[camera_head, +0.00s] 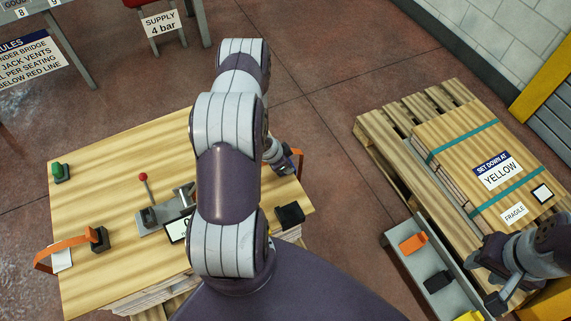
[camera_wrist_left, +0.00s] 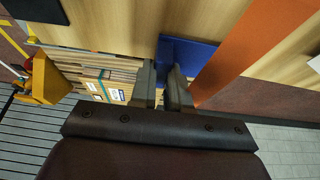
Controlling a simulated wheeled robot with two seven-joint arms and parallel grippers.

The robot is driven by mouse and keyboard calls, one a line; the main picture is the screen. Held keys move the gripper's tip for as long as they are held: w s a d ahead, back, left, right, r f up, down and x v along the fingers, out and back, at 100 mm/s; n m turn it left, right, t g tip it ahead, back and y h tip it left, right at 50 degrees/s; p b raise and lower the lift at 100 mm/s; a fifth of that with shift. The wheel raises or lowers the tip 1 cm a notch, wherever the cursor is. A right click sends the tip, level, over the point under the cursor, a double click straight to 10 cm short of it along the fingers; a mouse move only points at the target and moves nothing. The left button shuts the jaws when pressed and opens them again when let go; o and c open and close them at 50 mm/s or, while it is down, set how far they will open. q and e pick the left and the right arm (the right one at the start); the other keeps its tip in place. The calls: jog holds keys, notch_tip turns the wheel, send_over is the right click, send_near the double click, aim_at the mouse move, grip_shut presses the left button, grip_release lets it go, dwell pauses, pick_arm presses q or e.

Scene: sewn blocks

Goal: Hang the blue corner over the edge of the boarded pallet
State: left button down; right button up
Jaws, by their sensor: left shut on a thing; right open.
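The boarded pallet (camera_head: 110,170) carries a pale plywood top and stands left of centre in the head view. My left gripper (camera_head: 292,166) is at its far right edge, mostly hidden behind my own arm. In the left wrist view the left gripper (camera_wrist_left: 170,88) is shut on the blue corner (camera_wrist_left: 186,54), beside an orange strap (camera_wrist_left: 245,50) and close to the wood. I cannot tell whether the corner touches the edge. The strap also shows in the head view (camera_head: 299,160). My right gripper (camera_head: 492,302) is open and empty at the lower right.
A grey tray (camera_head: 396,244) holds orange, black and yellow corners. A strapped crate (camera_head: 455,135) rests on the right pallet.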

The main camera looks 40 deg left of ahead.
pick_arm(q)
jog(key=shift+f, duration=0.3)
jog(key=c, duration=1)
grip_release()
jog(key=p+v, duration=0.2)
jog(key=v, duration=1)
jog(key=shift+s+a+r, duration=0.1)
jog(key=shift+s+r, duration=0.05)
jog(key=shift+r, duration=0.2)
